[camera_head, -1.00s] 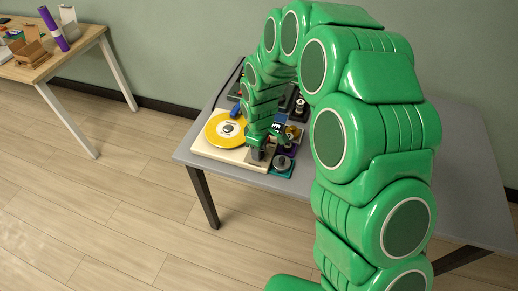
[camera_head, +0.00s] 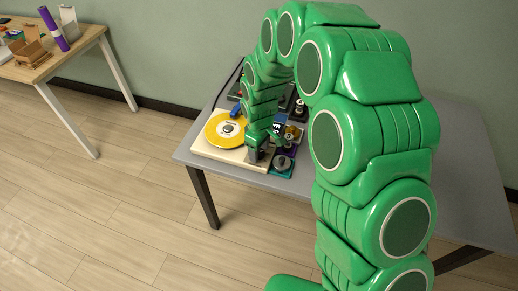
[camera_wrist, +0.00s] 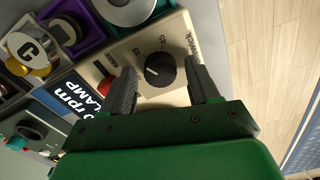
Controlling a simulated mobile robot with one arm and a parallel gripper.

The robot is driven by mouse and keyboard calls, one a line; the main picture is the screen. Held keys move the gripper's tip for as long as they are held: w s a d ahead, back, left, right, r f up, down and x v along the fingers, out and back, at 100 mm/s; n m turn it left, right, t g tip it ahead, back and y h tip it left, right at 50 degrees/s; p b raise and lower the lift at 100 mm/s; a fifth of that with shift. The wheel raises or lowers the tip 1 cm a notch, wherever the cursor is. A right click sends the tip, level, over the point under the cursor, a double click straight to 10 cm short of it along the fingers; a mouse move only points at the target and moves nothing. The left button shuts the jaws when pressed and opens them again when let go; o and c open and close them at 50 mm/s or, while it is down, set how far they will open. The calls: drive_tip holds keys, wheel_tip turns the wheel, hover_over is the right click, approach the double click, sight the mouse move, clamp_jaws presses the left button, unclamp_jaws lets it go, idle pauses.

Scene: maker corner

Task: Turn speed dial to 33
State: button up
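The speed dial (camera_wrist: 161,69) is a round black knob with a white pointer line, on a cream turntable deck (camera_wrist: 125,49). In the wrist view its pointer is toward the knob's left side. Small printed marks stand above it; one looks like 45, the others are hard to read. My gripper (camera_wrist: 163,80) is open, with one dark finger on each side of the dial. I cannot tell whether either finger touches it. In the head view my gripper (camera_head: 257,153) is low over the deck's front right corner and hides the dial.
A yellow record (camera_head: 225,129) lies on the deck, left of my gripper. A red button (camera_wrist: 105,86) and a lamp sign (camera_wrist: 72,101) are close to the left finger. Several small knobbed boxes crowd the right side. The grey table's edge (camera_head: 235,176) is near.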

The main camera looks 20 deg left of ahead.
sight(259, 152)
drive_tip(key=shift+r, duration=0.1)
idle(0.3)
drive_tip(key=shift+r, duration=3.75)
drive_tip(key=s+d+r+m, duration=0.45)
drive_tip(key=d+r, duration=0.25)
drive_tip(key=d, duration=0.4)
drive_tip(key=s+d+r+m, duration=0.3)
drive_tip(key=s+d+r, duration=0.4)
drive_tip(key=d, duration=0.4)
drive_tip(key=s+d+r+m, duration=0.1)
drive_tip(key=s+d+m, duration=0.1)
drive_tip(key=s+d, duration=0.2)
drive_tip(key=s+d+r+m+g, duration=0.1)
drive_tip(key=s+d+r+m, duration=0.1)
drive_tip(key=s, duration=0.6)
drive_tip(key=s+d+r+m, duration=0.2)
drive_tip(key=s+d+m, duration=0.1)
drive_tip(key=s+d, duration=0.3)
drive_tip(key=shift+s+r+m+g, duration=0.15)
drive_tip(key=shift+m+g, duration=0.1)
drive_tip(key=shift+g, duration=0.15)
